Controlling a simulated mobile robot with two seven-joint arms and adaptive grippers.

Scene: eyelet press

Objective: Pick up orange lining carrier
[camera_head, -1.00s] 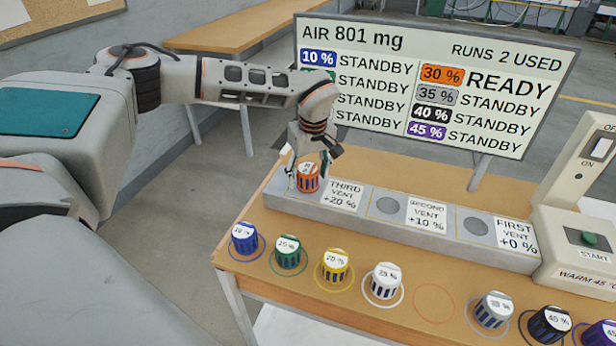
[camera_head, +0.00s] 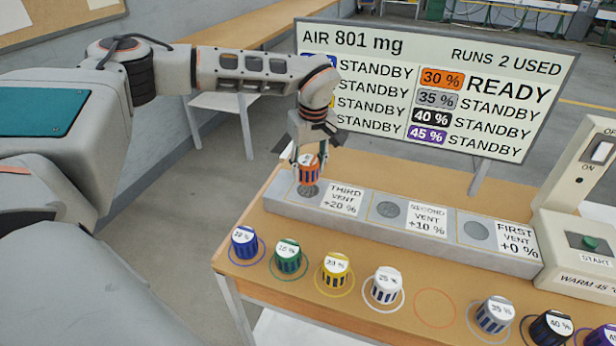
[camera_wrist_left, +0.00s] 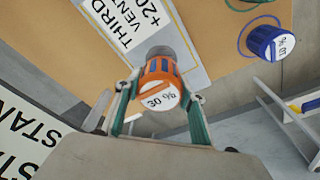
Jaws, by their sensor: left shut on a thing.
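The orange lining carrier (camera_head: 308,170) has a white "30 %" top and dark stripes on its side. My left gripper (camera_head: 306,160) is shut on it and holds it just above the round recess (camera_head: 308,190) of the third vent. In the left wrist view the carrier (camera_wrist_left: 160,88) sits between the two fingers of the left gripper (camera_wrist_left: 158,98), its label facing the camera. The grey vent block (camera_head: 360,222) has three vents; the second and first vents hold no carrier. My right gripper is not in view.
Several other carriers, blue (camera_head: 244,243), green (camera_head: 288,256), yellow (camera_head: 335,270), white (camera_head: 384,284) and more, stand in a front row. An orange ring (camera_head: 434,308) there is empty. The sign (camera_head: 430,85) stands behind; the start box (camera_head: 575,240) is at right.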

